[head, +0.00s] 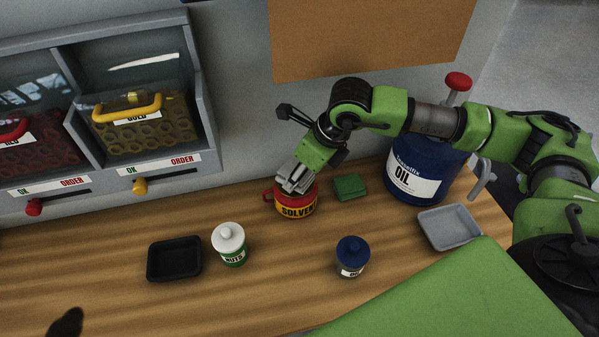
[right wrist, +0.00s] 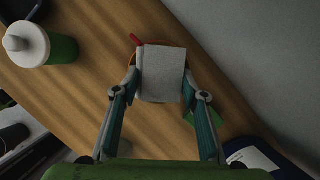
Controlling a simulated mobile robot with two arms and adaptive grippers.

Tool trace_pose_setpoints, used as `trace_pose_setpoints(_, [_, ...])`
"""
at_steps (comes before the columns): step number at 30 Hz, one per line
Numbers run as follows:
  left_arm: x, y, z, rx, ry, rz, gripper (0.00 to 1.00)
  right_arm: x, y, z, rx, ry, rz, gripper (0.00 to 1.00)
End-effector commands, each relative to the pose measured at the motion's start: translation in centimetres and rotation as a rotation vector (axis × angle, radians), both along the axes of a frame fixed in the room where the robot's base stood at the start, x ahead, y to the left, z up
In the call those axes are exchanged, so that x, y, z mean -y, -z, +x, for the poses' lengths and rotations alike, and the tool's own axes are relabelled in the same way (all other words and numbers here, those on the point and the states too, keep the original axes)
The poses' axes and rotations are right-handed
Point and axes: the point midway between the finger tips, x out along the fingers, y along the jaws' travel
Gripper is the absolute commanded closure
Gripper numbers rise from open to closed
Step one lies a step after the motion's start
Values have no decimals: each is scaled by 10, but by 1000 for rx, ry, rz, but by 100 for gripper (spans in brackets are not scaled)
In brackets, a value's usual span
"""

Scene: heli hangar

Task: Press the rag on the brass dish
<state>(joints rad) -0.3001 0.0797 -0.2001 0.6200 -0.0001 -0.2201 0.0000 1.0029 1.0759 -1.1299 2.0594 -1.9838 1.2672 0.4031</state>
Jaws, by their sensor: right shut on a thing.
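My right gripper (head: 297,182) is shut on a pale grey-white folded rag (right wrist: 161,75), seen between its two fingers in the right wrist view. The rag is right over the top of a red and yellow can (head: 297,207) marked "SOLVEN...", which has a red handle on its left. In the right wrist view the rag covers most of the can's top. The brass dish is not clearly visible; the rag and gripper hide that area. I cannot tell whether the rag touches it.
A green block (head: 350,187) and a blue oil drum (head: 412,172) stand right of the can. A grey tray (head: 450,228), a small blue-lidded oil bottle (head: 352,258), a white-topped bottle (head: 229,245) and a black tray (head: 174,259) are around. Bins (head: 150,115) stand back left.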

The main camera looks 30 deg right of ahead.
Motion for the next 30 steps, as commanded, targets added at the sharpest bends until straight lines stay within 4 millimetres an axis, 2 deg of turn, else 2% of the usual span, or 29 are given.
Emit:
trace_pose_setpoints(4, [0, -2, 0, 0, 0, 0, 60, 0, -3, -1, -3, 0, -1, 78])
trace_pose_setpoints(24, [0, -26, 0, 0, 0, 0, 60, 0, -59, 0, 0, 0, 1, 78])
trace_pose_setpoints(30, [0, -29, 0, 0, 0, 0, 60, 0, -70, 0, 1, 0, 1, 78])
